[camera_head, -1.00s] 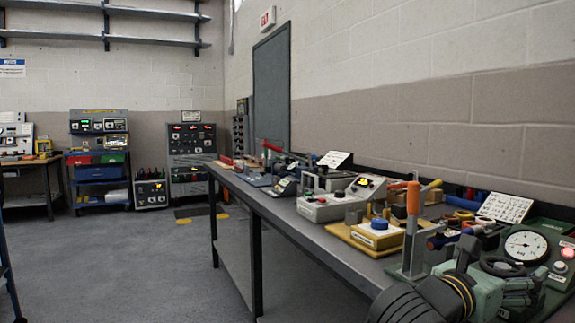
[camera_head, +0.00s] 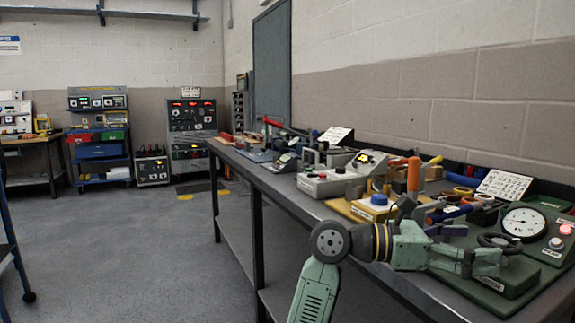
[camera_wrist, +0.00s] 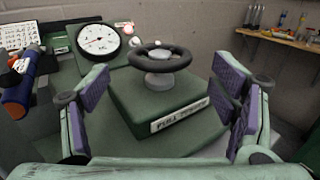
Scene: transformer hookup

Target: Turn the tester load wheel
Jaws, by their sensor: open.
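The tester load wheel (camera_wrist: 161,57) is a dark ring on a grey hub, on top of a green box (camera_wrist: 150,103) with a white label. In the head view the wheel (camera_head: 500,242) is at the right, partly hidden behind my gripper. My gripper (camera_head: 490,262) is at the bench's right end, just in front of the wheel. In the wrist view its open fingers (camera_wrist: 165,100) stand left and right of the box, with the wheel beyond them and nothing held. A round white dial gauge (camera_head: 524,222) is behind the wheel.
A lit red button (camera_head: 566,229) is right of the gauge. Tools with coloured handles (camera_head: 458,210), a yellow-based device with a blue knob (camera_head: 378,203) and a standing white card (camera_head: 505,184) crowd the bench leftward. A wall rises behind.

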